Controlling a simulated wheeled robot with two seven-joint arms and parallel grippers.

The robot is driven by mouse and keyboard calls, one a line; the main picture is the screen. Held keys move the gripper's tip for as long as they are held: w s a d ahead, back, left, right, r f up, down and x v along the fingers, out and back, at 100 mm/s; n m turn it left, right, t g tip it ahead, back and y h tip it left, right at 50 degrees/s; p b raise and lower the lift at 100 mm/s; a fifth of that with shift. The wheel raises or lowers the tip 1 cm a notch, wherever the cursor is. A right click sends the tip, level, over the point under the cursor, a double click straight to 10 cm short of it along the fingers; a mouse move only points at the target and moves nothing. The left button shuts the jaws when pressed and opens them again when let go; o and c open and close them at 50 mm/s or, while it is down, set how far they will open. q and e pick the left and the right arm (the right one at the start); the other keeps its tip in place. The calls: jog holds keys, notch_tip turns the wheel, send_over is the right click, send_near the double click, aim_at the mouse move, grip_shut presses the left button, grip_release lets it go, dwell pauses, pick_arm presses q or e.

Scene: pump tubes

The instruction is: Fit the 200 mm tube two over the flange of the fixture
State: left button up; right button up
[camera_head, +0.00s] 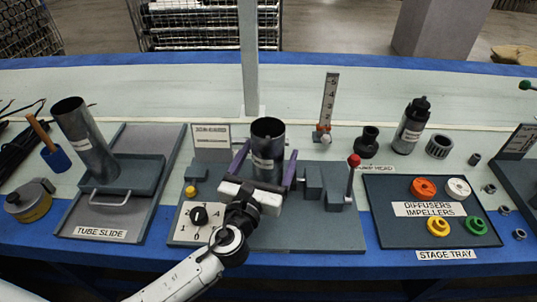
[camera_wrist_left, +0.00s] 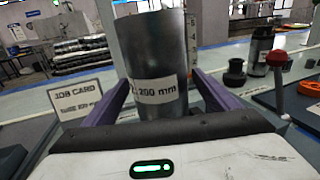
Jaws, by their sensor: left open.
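A grey metal tube (camera_head: 268,135) stands about upright on the grey fixture plate (camera_head: 310,235). Its label reads 200 mm in the left wrist view (camera_wrist_left: 152,55). My left gripper (camera_head: 266,165) has its two purple fingers apart, one on each side of this tube. The fingers also show beside the tube in the left wrist view (camera_wrist_left: 155,90). I cannot tell whether they touch it. The tube's lower end and the flange are hidden behind the gripper. A second metal tube (camera_head: 85,135) leans in the tube slide (camera_head: 75,222) at the left. My right gripper is not in view.
A red-knobbed lever (camera_head: 352,170) and grey blocks (camera_head: 325,185) stand right of the tube. A job card (camera_head: 211,140) and an upright scale (camera_head: 328,100) stand behind. A dial panel (camera_head: 198,218) lies in front. The stage tray (camera_head: 400,230) holds coloured rings at the right.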

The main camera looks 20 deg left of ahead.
pick_arm(q)
jog(key=s, duration=1)
jog(key=shift+s, duration=0.15)
jog(key=shift+d, duration=0.1)
dwell(0.7)
